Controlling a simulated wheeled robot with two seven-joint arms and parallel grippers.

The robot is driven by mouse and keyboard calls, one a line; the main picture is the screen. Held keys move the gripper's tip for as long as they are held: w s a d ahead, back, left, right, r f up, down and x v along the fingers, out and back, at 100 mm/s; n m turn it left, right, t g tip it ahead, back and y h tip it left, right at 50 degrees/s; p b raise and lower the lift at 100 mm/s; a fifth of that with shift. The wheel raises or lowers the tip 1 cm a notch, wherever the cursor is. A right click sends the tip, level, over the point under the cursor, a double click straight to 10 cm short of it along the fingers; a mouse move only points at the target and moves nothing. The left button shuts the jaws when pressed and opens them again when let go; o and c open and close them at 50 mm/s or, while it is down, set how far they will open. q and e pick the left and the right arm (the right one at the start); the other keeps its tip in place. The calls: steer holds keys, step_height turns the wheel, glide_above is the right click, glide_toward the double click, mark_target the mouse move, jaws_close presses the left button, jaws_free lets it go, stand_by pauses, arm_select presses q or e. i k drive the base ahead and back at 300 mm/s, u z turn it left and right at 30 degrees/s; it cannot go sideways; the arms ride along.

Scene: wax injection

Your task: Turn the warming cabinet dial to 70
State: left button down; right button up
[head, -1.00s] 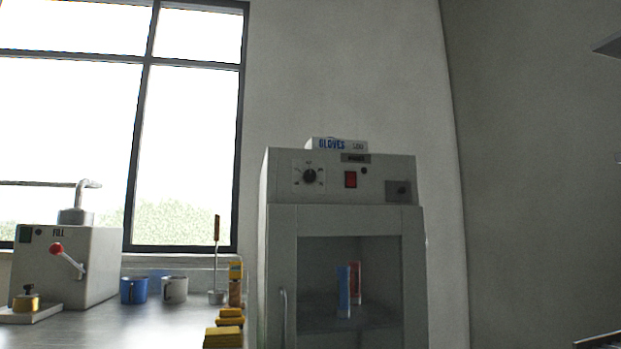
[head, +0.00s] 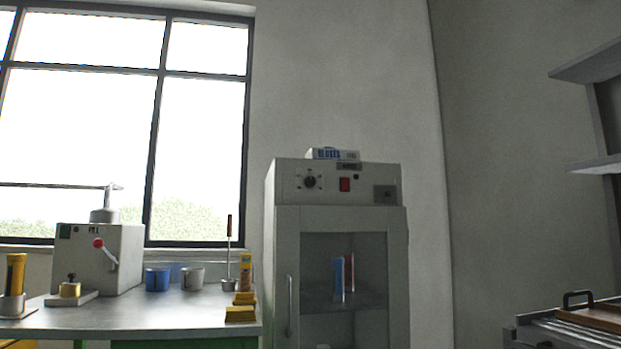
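The warming cabinet (head: 286,262) stands against the back wall, right of the workbench. Its dial (head: 309,182) is a dark round knob at the left of the top panel, with marks around it. The marks and the pointer are too small to read. A red switch (head: 345,184) sits to the right of the dial. The glazed door is shut, and a blue tube (head: 338,280) and a red tube (head: 350,274) stand on a shelf inside. Neither of my grippers is in view.
The workbench (head: 190,312) at the left holds the wax injector (head: 125,262), a blue mug (head: 157,279), a pale mug (head: 192,278) and yellow blocks (head: 240,314). A glove box (head: 333,154) lies on the cabinet. Shelves (head: 590,65) and a handled board (head: 592,316) stand at the right.

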mark_target(309, 181)
steer(key=u, duration=0.45)
steer(key=i, duration=1.2)
